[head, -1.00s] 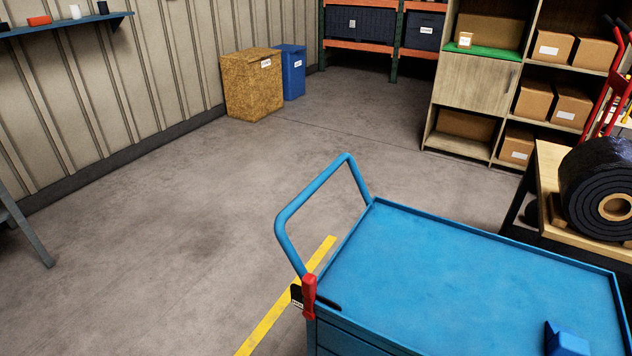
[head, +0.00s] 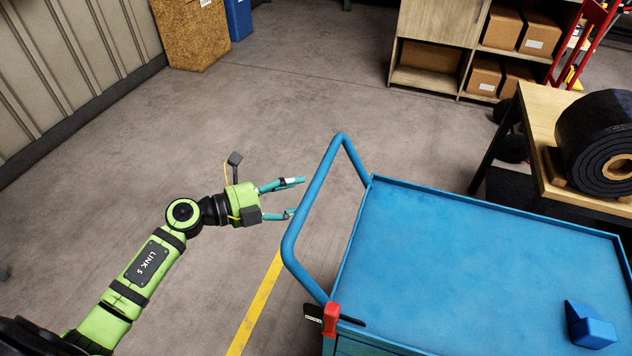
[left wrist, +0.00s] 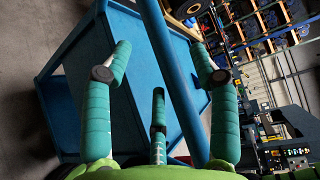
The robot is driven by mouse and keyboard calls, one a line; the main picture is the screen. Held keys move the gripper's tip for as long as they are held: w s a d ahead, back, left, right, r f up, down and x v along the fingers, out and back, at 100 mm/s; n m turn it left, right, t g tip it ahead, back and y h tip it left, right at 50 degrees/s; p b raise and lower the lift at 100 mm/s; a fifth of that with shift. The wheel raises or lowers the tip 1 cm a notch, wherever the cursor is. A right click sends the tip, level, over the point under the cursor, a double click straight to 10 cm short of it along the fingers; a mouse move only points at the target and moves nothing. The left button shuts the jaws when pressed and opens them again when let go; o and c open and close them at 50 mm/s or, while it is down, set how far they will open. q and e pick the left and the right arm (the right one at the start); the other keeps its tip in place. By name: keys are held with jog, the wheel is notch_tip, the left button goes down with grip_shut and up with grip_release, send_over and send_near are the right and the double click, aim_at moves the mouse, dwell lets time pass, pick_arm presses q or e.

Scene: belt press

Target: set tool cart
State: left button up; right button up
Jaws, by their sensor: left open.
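The blue tool cart (head: 455,235) stands at the lower right in the head view, with a flat, rimmed top. Its blue tube handle (head: 303,217) rises as a loop at the cart's left end. My left gripper (head: 298,197) is open and empty beside the handle, its teal fingers pointing right toward the tube. In the left wrist view the handle tube (left wrist: 184,115) runs between the spread fingers of my gripper (left wrist: 161,52), with the cart's side (left wrist: 108,108) behind it. I cannot tell whether any finger touches it. My right gripper is not in view.
A red part (head: 331,318) sits at the cart's near left corner and a blue block (head: 590,326) on its top. A yellow floor line (head: 258,305) runs left of the cart. A wooden table (head: 538,125) with a black roll (head: 598,135) stands behind. Floor at left is clear.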

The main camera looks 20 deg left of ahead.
aim_at(316, 185)
pick_arm(q)
jog(key=p+x, duration=0.1)
jog(key=x, duration=0.5)
jog(key=shift+w+f, duration=0.1)
jog(key=shift+w, duration=0.05)
jog(key=shift+a, duration=0.1)
grip_shut()
